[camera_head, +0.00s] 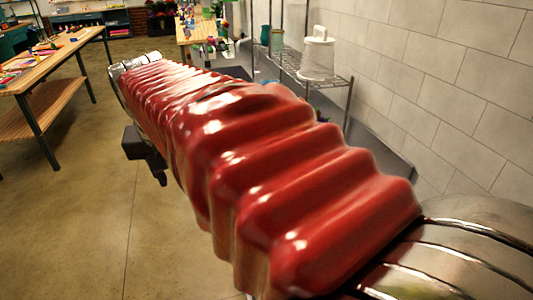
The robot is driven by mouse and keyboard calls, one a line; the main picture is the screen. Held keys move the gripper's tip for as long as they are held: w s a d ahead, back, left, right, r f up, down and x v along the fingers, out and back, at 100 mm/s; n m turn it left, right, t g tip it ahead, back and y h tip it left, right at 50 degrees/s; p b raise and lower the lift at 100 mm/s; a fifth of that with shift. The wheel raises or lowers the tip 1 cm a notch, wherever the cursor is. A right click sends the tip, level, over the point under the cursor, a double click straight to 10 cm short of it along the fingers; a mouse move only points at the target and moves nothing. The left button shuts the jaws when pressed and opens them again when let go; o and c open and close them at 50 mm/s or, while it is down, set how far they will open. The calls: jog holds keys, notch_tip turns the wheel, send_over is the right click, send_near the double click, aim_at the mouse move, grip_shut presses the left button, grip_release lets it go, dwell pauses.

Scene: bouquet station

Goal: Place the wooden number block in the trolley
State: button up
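I cannot make out the wooden number block in this view. I cannot identify the trolley for certain either. A metal wire rack (343,78) stands by the wall behind my arm; I cannot tell whether it is the trolley. My red ribbed arm fills the middle of the view and stretches from the lower right to the upper left. Its far end is a silver part, and no gripper fingers show. My arm hides much of the floor and whatever is behind it.
A wooden worktable (50,62) with colourful items and a lower shelf stands at the left. Another wooden table (196,32) is farther back. A white lidded container (317,56) sits on the rack. A pale block wall (440,80) closes the right side. Open floor (75,220) lies at lower left.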

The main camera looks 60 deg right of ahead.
jog(key=s+d+r+m+g, duration=0.15)
jog(key=d+m+g, duration=0.25)
jog(key=d+m, duration=1.3)
jog(key=s+d+f+m+g, duration=0.1)
jog(key=s+d+f, duration=0.1)
jog(key=s+d, duration=0.6)
jog(key=s+d+f+m+g, duration=0.2)
jog(key=s+d, duration=0.6)
jog(key=d, duration=1.1)
jog(key=shift+s+m+y, duration=0.3)
jog(key=shift+s+y, duration=0.05)
jog(key=shift+y, duration=0.05)
jog(key=shift+d, duration=0.1)
jog(key=shift+x, duration=4.25)
